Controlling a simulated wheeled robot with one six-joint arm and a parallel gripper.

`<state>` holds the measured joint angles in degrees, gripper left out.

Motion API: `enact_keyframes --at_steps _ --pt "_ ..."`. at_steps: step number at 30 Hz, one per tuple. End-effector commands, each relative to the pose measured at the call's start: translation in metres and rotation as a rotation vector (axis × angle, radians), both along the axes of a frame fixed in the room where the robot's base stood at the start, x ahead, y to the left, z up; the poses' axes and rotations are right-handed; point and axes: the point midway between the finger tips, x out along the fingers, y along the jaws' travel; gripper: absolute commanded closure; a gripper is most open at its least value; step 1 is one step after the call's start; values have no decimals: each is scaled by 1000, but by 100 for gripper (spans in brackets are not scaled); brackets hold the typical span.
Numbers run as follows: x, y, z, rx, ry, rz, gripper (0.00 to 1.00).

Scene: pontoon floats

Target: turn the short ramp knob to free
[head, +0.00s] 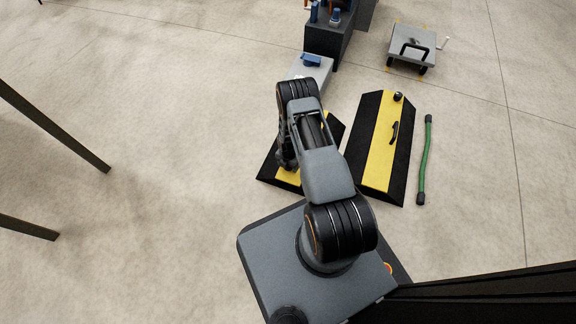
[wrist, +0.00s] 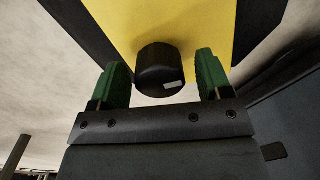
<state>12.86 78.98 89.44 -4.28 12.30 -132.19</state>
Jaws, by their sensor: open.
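The short ramp (head: 284,178), black with a yellow band, lies on the floor at the middle of the head view, largely hidden behind my arm. In the wrist view its yellow band (wrist: 205,25) fills the top. A black round knob (wrist: 158,68) with a pale mark on its face stands on this band. My gripper (wrist: 158,82) is open, with its green-padded fingers on either side of the knob and a gap visible on each side. In the head view my arm hides the knob and the gripper.
A longer black and yellow ramp (head: 377,150) with a knob (head: 398,96) and a handle (head: 394,132) lies to the right. Beyond it lies a green hose (head: 425,160). A grey wheeled cart (head: 410,45) stands at the back right. The floor to the left is mostly clear.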

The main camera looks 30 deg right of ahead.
Motion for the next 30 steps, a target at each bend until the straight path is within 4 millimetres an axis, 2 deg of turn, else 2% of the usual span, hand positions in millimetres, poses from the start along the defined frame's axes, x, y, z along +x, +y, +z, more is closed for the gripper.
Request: enact_keyframes --at_steps 6,21,30 --pt "0 0 0 0 0 0 28" --pt "0 0 0 0 0 0 76" --pt "0 0 0 0 1 -43 78"
